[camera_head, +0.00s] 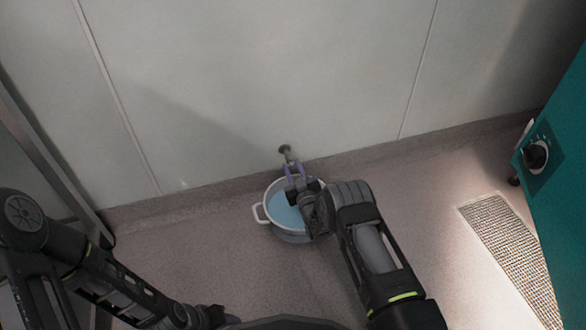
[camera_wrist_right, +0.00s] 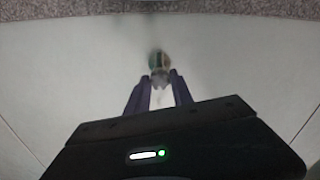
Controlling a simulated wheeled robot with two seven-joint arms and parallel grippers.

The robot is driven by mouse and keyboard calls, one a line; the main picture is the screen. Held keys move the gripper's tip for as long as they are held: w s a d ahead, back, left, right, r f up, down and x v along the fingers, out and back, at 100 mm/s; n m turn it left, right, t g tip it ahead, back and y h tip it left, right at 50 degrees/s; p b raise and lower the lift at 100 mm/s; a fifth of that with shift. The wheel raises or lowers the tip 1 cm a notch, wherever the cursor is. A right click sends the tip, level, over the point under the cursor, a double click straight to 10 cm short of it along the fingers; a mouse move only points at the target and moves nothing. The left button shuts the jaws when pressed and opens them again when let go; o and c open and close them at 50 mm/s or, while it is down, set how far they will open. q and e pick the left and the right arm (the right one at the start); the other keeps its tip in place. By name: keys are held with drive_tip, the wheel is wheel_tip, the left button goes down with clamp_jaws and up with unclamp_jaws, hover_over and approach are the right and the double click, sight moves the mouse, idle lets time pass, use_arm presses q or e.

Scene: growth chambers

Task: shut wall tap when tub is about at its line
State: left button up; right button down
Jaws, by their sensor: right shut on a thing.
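The wall tap (camera_head: 286,152) sticks out low from the pale wall, above the tub. My right gripper (camera_head: 294,170) reaches over the tub with its purple fingers at the tap. In the right wrist view the fingers close in on the tap (camera_wrist_right: 159,62), and the gripper (camera_wrist_right: 158,84) is shut on it. The white tub (camera_head: 258,213) stands on the floor below, with a handle on its left and blue water inside. My arm covers part of the tub. I cannot make out its line. My left gripper (camera_head: 207,316) is at the bottom edge, its jaws unclear.
A teal cabinet (camera_head: 562,190) with a black knob (camera_head: 536,155) stands at the right. A floor grate (camera_head: 508,250) lies in front of it. A metal frame (camera_head: 45,145) stands at the left. The floor left of the tub is clear.

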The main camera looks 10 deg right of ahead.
drive_tip(key=shift+n, duration=0.4)
drive_tip(key=shift+f+n, duration=0.1)
drive_tip(key=shift+n, duration=2.3)
drive_tip(key=c, duration=1.1)
unclamp_jaws()
drive_tip(key=shift+s, duration=0.1)
